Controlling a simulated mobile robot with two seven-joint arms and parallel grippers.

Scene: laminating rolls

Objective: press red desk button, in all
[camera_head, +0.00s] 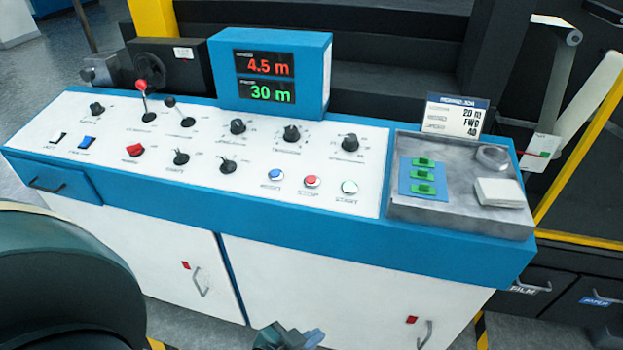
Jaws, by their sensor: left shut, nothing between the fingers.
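The red desk button (312,181), above the label STOP, sits on the white panel of the blue control desk (300,228). A blue button (275,175) is to its left and a pale START button (349,187) to its right. The red button looks uncovered, and nothing touches it. My left gripper (287,337) shows at the bottom edge, partly cut off. It is shut and empty, low in front of the desk's white cabinet doors and well below the button in the picture. My right gripper is not in view.
A display box (270,75) reads 4.5 m and 30 m. Knobs, switches and a red-topped lever (143,88) stand on the panel. A grey tray (402,207) with green pieces is at right. A dark rounded shape fills the lower left.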

